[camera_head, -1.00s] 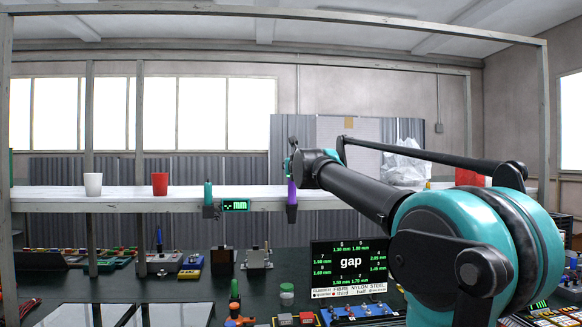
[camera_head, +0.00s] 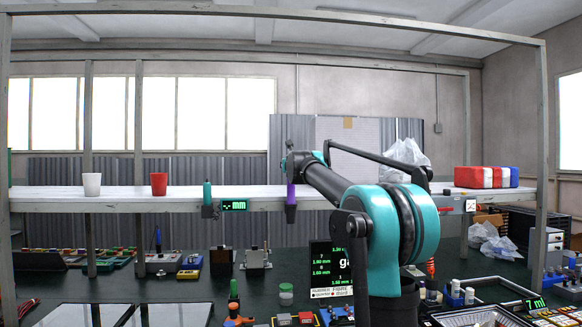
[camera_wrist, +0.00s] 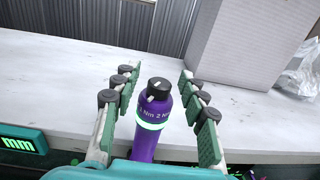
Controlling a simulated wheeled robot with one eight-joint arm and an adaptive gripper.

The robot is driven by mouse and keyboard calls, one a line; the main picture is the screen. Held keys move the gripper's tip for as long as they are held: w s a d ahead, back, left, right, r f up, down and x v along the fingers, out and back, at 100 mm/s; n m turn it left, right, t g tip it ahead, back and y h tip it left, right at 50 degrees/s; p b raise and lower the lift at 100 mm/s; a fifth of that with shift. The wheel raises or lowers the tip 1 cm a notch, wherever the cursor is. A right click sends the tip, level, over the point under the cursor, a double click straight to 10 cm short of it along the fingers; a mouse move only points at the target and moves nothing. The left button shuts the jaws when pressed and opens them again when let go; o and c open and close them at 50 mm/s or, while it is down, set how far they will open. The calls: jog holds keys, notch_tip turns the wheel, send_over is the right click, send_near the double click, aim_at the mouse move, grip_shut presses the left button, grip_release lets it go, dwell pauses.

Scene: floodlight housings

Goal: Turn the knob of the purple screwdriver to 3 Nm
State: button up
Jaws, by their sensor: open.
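The purple screwdriver (camera_head: 291,196) stands upright in a holder at the front edge of the white shelf. In the wrist view the purple screwdriver (camera_wrist: 146,135) has a black knob (camera_wrist: 158,89) on top with a pale mark. Below the knob are a band with white lettering, in which "2 N" can be read, and a glowing green ring. The full setting cannot be read. My gripper (camera_wrist: 158,85) is open, with a green-padded finger on each side of the knob and a gap on both sides. In the head view my gripper (camera_head: 290,160) is small, just above the screwdriver.
A teal tool (camera_head: 207,194) and a green "mm" display (camera_head: 234,205) are left of the screwdriver on the shelf edge. A large pale box (camera_wrist: 250,45) stands behind to the right. A red cup (camera_head: 158,184) and a white cup (camera_head: 92,184) stand farther left.

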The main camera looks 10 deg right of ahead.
jog(key=shift+c, duration=0.4)
grip_shut()
jog(key=shift+d+n+y, duration=0.1)
jog(key=shift+n+y, duration=0.3)
jog(key=shift+y, duration=0.3)
jog(key=n+y, duration=0.1)
jog(key=y, duration=0.1)
jog(key=shift+d+n+y, duration=0.1)
jog(key=shift+n+y, duration=0.3)
jog(key=n+g+y, duration=0.2)
jog(key=n+y, duration=0.1)
jog(key=y, duration=0.2)
jog(key=shift+n, duration=0.3)
jog(key=n+g+y, duration=0.3)
jog(key=y, duration=0.1)
jog(key=shift+w+n+y, duration=0.1)
jog(key=shift+n+y, duration=0.2)
jog(key=shift+y, duration=0.1)
jog(key=shift+n+g+y, duration=1.4)
jog(key=shift+n+g, duration=0.2)
jog(key=shift+g, duration=0.7)
jog(key=shift+a+n+g+y, duration=0.2)
jog(key=shift+n+g+y, duration=0.1)
jog(key=shift+g, duration=0.1)
